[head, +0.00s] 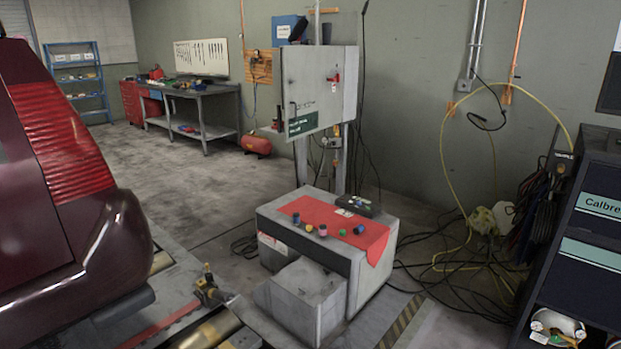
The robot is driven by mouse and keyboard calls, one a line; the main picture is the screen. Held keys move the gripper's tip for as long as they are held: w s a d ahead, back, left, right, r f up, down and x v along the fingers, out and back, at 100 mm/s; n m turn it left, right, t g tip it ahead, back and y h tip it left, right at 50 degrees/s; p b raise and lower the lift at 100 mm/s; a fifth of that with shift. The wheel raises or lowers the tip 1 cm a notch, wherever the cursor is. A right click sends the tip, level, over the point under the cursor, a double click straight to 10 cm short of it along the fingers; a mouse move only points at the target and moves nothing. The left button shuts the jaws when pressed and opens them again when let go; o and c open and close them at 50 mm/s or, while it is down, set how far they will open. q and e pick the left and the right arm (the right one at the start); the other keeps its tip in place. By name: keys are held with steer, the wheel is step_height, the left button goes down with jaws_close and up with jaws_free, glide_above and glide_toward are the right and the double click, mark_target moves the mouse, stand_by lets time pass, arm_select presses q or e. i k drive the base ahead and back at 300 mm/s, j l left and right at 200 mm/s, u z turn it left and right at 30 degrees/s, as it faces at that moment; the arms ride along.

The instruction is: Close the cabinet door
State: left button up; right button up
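A light grey cabinet (312,75) is mounted on a grey post above a low grey machine housing, near the middle of the head view. Its broad panel carries a red switch (335,77), a dark handle (293,108) near the left edge and a dark green label (302,123) at the bottom. A narrower side face shows at the right. I cannot tell from this angle how far the door stands open, and the inside of the cabinet is not clearly visible. Neither of my grippers is in view.
The low housing (335,262) bears a red cloth (368,240) with small coloured items. A maroon car (60,190) fills the left. A dark cabinet (590,230) stands at right, with cables on the floor beside it. Open floor (190,185) lies left of the post.

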mark_target(312, 106)
steer(key=i+l, duration=0.25)
steer(key=i, duration=0.3)
steer(key=i+l+z, duration=0.1)
steer(key=i, duration=0.45)
steer(key=i+l, duration=0.3)
steer(key=i, duration=0.3)
steer(key=k+l+z, duration=0.05)
